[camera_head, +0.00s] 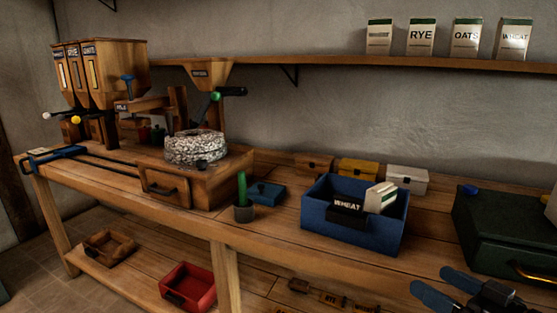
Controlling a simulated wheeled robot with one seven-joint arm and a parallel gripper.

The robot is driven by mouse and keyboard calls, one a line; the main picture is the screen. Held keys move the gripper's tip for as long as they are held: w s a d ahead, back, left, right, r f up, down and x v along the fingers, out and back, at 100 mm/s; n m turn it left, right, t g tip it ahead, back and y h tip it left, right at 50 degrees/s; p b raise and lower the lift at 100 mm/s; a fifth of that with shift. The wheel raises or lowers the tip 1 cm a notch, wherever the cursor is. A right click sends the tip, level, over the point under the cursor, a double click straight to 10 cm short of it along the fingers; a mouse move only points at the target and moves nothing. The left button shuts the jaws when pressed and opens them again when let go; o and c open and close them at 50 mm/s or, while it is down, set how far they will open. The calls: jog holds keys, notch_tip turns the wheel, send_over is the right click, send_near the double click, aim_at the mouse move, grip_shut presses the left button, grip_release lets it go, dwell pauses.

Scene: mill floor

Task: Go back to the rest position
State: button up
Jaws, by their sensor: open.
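My gripper (446,287) shows at the lower right of the head view, in front of the workbench (265,235). Its two blue-tipped fingers are apart, with nothing between them. It is to the right of and nearer than the blue box (338,231), and clear of it. The blue box stands on the bench and holds a white-and-green carton (381,197). The rest of my arm is mostly out of view.
A dark green case (505,232) stands at the bench's right end, close behind my gripper. Cartons (421,38) line the wall shelf. A red tray (187,286) sits below.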

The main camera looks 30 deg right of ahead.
jog(key=s+a+f+m+g+h, duration=0.1)
jog(key=s+a+f+m+g, duration=0.1)
jog(key=s+a+f, duration=0.4)
jog(key=s+a+f+m+g+h, duration=0.15)
jog(key=a+f, duration=0.25)
jog(key=a, duration=0.4)
jog(key=s+a+r+n+t, duration=0.1)
jog(key=s+a+r+n, duration=0.1)
jog(key=s+a+r, duration=0.2)
jog(key=s+a+r+n+y+p, duration=0.1)
jog(key=s+a+r+n, duration=0.2)
jog(key=s, duration=0.7)
jog(key=shift+s+a+r+t, duration=0.3)
jog(key=shift+a+r+t, duration=0.1)
jog(key=shift+a, duration=0.4)
jog(key=shift+y, duration=0.25)
